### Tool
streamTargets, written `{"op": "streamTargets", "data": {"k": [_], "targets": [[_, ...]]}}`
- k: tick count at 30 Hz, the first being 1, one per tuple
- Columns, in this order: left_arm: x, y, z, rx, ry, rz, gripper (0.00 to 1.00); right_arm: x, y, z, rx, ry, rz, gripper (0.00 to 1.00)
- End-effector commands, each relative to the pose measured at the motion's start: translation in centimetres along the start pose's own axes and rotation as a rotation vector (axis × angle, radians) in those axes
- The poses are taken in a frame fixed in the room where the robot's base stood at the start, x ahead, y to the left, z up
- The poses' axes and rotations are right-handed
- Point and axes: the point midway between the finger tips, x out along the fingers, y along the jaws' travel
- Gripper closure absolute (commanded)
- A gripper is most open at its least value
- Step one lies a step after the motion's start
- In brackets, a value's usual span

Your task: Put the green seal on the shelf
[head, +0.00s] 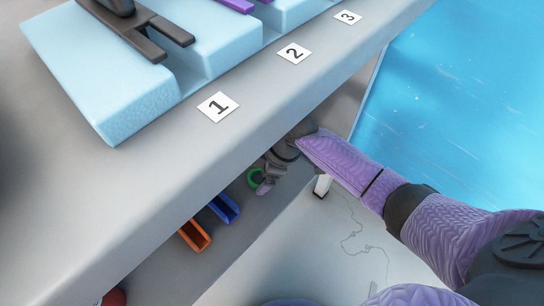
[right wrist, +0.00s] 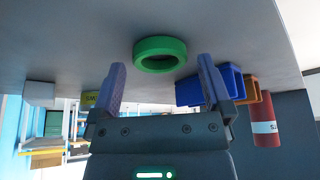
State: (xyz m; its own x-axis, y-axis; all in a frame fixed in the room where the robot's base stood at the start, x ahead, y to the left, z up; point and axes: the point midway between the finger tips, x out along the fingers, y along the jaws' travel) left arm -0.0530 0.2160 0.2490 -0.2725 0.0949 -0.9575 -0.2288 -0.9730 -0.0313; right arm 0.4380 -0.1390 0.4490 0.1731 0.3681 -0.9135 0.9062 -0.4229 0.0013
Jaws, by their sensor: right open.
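The green seal (head: 254,178) is a ring on a grey surface below the front edge of the grey counter. It shows whole in the right wrist view (right wrist: 160,54), lying flat. My right gripper (head: 264,183) reaches in under the counter edge and partly overlaps the seal in the head view. In the right wrist view its two purple fingers (right wrist: 161,70) are apart and empty. The seal lies ahead of the gap between them, not held. My left gripper is not in view. I cannot tell for certain which surface is the shelf.
A blue bin (head: 224,208) and an orange bin (head: 194,235) stand beside the seal. A red cylinder (right wrist: 263,120) shows past them. The counter (head: 150,185) overhangs, carrying light blue blocks (head: 130,100), a dark forked tool (head: 150,35) and cards numbered 1 to 3.

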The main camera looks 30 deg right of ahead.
Motion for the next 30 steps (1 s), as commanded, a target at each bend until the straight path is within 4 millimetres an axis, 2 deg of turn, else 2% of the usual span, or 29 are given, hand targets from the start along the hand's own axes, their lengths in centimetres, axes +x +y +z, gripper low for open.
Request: {"op": "streamTargets", "data": {"k": [7, 9, 12, 15, 19, 30], "targets": [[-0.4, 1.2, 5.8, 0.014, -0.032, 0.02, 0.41, -3.8, 0.1, -0.3, -0.003, 0.001, 0.006, 0.0], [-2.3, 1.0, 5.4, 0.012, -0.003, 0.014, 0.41, -6.9, 0.2, -0.6, -0.005, 0.003, 0.012, 0.0], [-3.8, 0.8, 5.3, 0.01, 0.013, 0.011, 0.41, -9.4, 0.1, -0.5, -0.005, 0.003, 0.009, 0.0], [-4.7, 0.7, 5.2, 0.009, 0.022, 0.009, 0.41, -11.0, 0.1, -0.4, -0.004, 0.002, 0.005, 0.0], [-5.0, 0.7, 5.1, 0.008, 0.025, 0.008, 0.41, -11.7, 0.0, -0.1, -0.002, 0.001, 0.001, 0.0], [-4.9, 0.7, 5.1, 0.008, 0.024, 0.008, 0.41, -11.6, 0.0, 0.0, -0.001, 0.001, -0.001, 0.0]]}}
